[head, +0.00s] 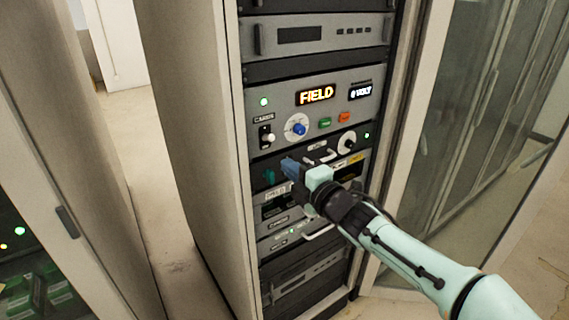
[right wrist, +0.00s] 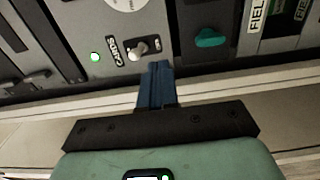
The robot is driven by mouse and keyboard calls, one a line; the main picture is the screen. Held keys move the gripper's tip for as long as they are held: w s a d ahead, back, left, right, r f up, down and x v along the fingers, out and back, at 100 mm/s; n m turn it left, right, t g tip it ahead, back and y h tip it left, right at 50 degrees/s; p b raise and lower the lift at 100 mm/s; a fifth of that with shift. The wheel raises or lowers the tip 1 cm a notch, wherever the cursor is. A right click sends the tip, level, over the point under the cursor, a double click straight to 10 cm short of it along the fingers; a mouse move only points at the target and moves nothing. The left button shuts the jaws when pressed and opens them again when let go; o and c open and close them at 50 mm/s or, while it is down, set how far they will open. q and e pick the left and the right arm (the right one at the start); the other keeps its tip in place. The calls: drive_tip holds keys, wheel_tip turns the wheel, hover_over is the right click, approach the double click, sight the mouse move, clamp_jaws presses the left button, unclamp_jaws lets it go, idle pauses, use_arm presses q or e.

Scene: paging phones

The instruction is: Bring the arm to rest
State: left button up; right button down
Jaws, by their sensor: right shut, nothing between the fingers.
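My right arm (head: 410,258) reaches in from the lower right of the head view to the front of an equipment rack. My right gripper (head: 289,168) has blue fingers that are shut together with nothing between them. In the right wrist view the closed fingers (right wrist: 159,70) point at the panels, between a small light toggle switch (right wrist: 138,49) and a teal knob (right wrist: 210,38). I cannot tell how wide the gap to the panel is. In the head view the teal knob (head: 269,176) is just left of the fingertips. My left gripper is not in view.
The rack's panel carries a lit FIELD sign (head: 316,95), a blue-centred dial (head: 298,129) and a green button (head: 325,123). Handles (head: 318,233) stick out below. A glass-doored cabinet (head: 475,110) stands right, another cabinet (head: 65,170) left. Bare floor (head: 140,150) lies between.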

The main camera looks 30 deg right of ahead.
drive_tip(key=shift+s, duration=0.4)
